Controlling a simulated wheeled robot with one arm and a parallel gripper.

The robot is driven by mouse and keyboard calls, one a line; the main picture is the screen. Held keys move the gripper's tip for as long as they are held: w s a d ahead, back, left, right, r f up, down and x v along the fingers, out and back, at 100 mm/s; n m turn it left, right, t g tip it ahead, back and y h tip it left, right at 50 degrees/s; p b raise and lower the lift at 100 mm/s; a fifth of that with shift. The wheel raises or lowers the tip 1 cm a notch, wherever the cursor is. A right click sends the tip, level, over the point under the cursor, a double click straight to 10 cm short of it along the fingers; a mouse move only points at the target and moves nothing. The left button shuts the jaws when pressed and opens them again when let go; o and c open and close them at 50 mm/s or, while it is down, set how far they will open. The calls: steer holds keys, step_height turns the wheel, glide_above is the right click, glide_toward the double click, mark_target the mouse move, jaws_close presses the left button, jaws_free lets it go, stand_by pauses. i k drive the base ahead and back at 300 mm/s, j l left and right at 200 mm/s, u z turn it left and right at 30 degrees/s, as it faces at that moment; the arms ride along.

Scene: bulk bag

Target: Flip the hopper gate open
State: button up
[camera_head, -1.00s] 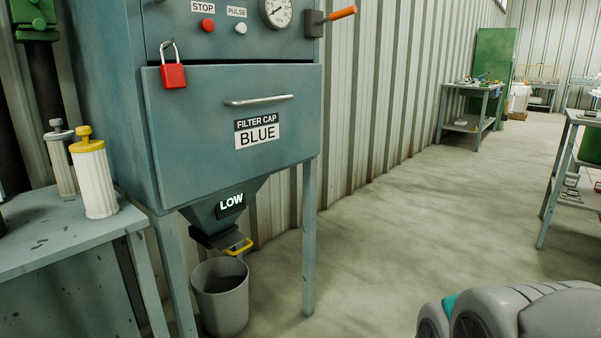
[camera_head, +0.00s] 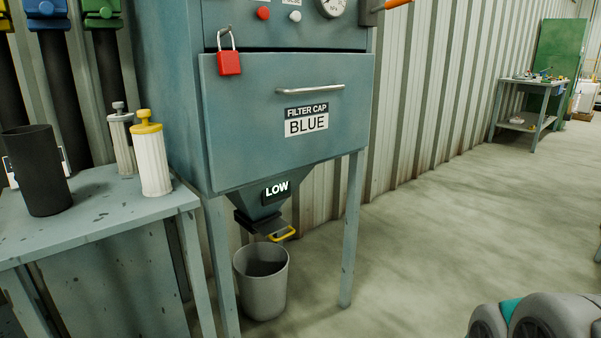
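The hopper (camera_head: 262,202) hangs under a blue-grey cabinet and carries a lit sign reading LOW (camera_head: 277,189). At its bottom is a dark gate plate (camera_head: 258,222) with a yellow handle (camera_head: 283,235) sticking out toward the right front. A grey bin (camera_head: 262,288) stands on the floor below the gate. I cannot tell from here whether the gate is fully shut. A rounded grey part of my arm shows at the lower right, well apart from the hopper. My gripper's fingers are not in view.
A table (camera_head: 95,225) at the left holds a black cylinder (camera_head: 38,170) and two pleated filters, one yellow-capped (camera_head: 152,155). A red padlock (camera_head: 229,62) hangs on the cabinet drawer (camera_head: 300,120). Cabinet legs (camera_head: 351,230) flank the bin.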

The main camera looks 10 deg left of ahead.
mark_target(269, 228)
steer(key=i+j, duration=0.3)
steer(key=j, duration=0.15)
steer(key=i+j+z, duration=0.1)
steer(key=i+j, duration=0.2)
steer(key=j, duration=0.2)
